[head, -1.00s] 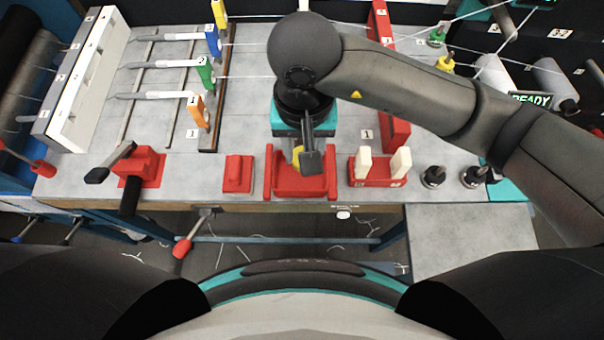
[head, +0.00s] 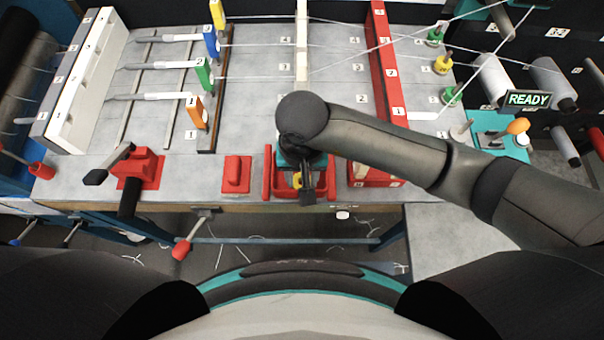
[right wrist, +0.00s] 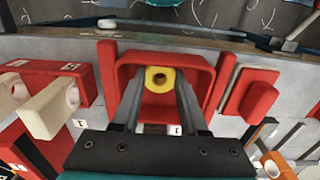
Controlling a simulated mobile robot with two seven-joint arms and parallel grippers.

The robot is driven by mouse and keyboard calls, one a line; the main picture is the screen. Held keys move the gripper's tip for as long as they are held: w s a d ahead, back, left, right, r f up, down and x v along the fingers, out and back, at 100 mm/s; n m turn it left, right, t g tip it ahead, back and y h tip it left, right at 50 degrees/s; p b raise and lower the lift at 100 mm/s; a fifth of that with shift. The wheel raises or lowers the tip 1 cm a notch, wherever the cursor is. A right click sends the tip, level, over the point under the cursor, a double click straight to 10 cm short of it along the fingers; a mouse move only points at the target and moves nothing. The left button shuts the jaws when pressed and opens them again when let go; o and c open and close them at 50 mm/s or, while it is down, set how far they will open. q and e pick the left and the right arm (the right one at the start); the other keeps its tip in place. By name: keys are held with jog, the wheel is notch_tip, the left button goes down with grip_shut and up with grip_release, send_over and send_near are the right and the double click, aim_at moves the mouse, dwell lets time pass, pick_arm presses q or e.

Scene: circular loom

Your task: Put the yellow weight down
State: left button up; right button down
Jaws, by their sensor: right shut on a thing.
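The yellow weight (head: 297,180) is between the fingers of my right gripper (head: 304,188) at the red tray (head: 267,176) by the table's front edge. In the right wrist view the weight (right wrist: 160,79) is a yellow ring with a dark hole, held at the fingertips (right wrist: 160,86). There it lies within the outline of the tray (right wrist: 224,82). I cannot tell whether it touches the tray floor. The gripper and wrist hide part of the tray in the head view. My left gripper is not in view.
A red block (head: 237,174) stands left of the tray. A red stand with white pegs (right wrist: 50,112) is on the other side, partly behind my right arm in the head view. A red crank unit (head: 140,168) is further left.

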jog(key=shift+f, duration=0.1)
jog(key=c, duration=0.9)
grip_release()
jog(key=shift+f, duration=0.1)
jog(key=o, duration=0.5)
jog(key=shift+c, duration=0.2)
notch_tip(320, 180, up, 12)
jog(key=shift+r, duration=0.25)
